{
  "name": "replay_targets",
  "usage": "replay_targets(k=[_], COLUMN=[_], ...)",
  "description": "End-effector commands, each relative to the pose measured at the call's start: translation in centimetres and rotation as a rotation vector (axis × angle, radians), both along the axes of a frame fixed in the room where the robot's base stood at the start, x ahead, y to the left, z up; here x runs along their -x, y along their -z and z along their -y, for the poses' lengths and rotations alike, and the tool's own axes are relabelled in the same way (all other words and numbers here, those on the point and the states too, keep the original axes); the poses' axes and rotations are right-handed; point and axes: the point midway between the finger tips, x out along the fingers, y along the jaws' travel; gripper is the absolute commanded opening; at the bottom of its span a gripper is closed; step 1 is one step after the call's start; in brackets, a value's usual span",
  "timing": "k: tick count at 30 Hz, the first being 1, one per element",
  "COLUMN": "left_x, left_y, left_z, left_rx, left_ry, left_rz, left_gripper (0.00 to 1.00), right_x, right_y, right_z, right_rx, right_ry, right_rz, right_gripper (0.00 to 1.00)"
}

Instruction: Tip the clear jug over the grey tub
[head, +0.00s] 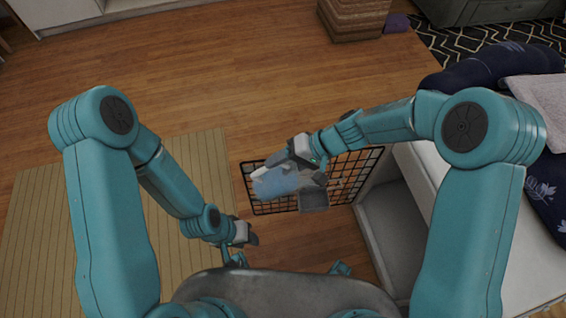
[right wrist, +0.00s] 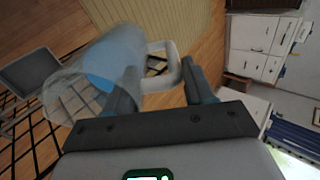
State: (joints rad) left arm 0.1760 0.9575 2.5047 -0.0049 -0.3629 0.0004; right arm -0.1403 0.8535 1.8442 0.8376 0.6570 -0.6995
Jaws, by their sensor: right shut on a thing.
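The clear jug (head: 275,184) is held in the air by my right gripper (head: 311,170), which is shut on it. In the right wrist view the jug (right wrist: 92,72) looks tilted, with bluish contents and a pale handle between and beside the fingers. The grey tub (head: 314,202) is a small square container below and just right of the jug in the head view. The tub also shows at the left of the right wrist view (right wrist: 30,73), apart from the jug. My left gripper (head: 245,238) hangs low on the left; its jaws are too small to judge.
A black wire-grid stand (head: 355,172) surrounds the tub. A striped mat (head: 110,205) lies on the wooden floor at left. A pale sofa side (head: 400,215) with dark cushions is close on the right. A woven basket (head: 352,20) stands far off; open floor lies between.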

Motion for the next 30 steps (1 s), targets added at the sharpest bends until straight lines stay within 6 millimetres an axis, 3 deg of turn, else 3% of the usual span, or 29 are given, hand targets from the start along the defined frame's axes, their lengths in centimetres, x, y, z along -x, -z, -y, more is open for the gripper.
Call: replay_targets(k=[30], left_x=[0.0], left_y=[1.4], left_z=[0.0], left_rx=[0.0], left_ry=[0.0], left_rz=[0.0], left_gripper=[0.38], right_x=[-0.1], right_y=[0.2], right_z=[0.5], right_rx=[-0.074], right_ry=[0.001], right_rz=[-0.009], right_gripper=[0.0])
